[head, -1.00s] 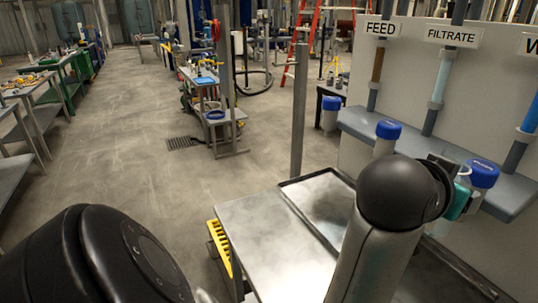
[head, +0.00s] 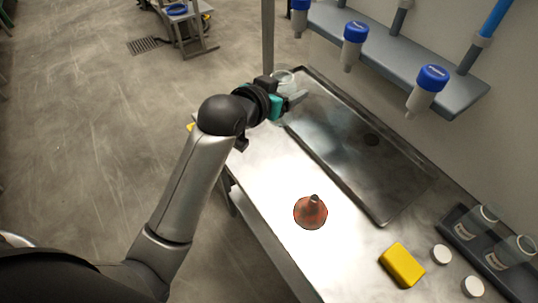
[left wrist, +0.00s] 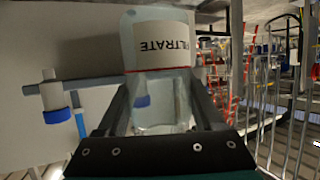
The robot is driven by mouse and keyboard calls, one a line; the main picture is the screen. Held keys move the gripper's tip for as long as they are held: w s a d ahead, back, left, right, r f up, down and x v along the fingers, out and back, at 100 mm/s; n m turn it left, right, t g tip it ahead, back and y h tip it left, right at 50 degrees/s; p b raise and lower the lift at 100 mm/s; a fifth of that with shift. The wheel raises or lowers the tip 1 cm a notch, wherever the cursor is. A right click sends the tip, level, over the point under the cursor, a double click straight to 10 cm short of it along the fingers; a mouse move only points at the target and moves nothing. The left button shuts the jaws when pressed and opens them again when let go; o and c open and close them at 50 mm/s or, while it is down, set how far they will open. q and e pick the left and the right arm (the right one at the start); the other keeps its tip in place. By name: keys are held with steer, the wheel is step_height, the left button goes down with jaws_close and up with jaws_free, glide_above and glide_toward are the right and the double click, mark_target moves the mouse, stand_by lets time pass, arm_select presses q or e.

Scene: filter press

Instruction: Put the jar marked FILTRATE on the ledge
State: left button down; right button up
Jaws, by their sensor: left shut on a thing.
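My left gripper (head: 292,100) is shut on the clear jar marked FILTRATE (head: 284,77). It holds the jar near the far left end of the metal tray, partly hidden behind the fingers. The grey ledge (head: 395,62) runs along the wall to the right of the gripper, apart from the jar. My right gripper is not in view.
The dark-rimmed tray (head: 350,165) lies on the metal table. The table's left part is clear.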

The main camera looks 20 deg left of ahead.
arm_select(q)
steer(key=shift+s+f, duration=0.1)
steer(key=shift+f, duration=0.25)
steer(key=shift+f+b, duration=2.4)
steer(key=shift+f, duration=7.9)
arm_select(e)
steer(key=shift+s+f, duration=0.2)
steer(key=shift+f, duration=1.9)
arm_select(q)
steer(key=shift+f, duration=0.2)
steer(key=shift+c, duration=0.2)
jaws_free()
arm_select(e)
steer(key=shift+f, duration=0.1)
arm_select(q)
steer(key=shift+d+r, duration=0.1)
steer(key=shift+r, duration=0.05)
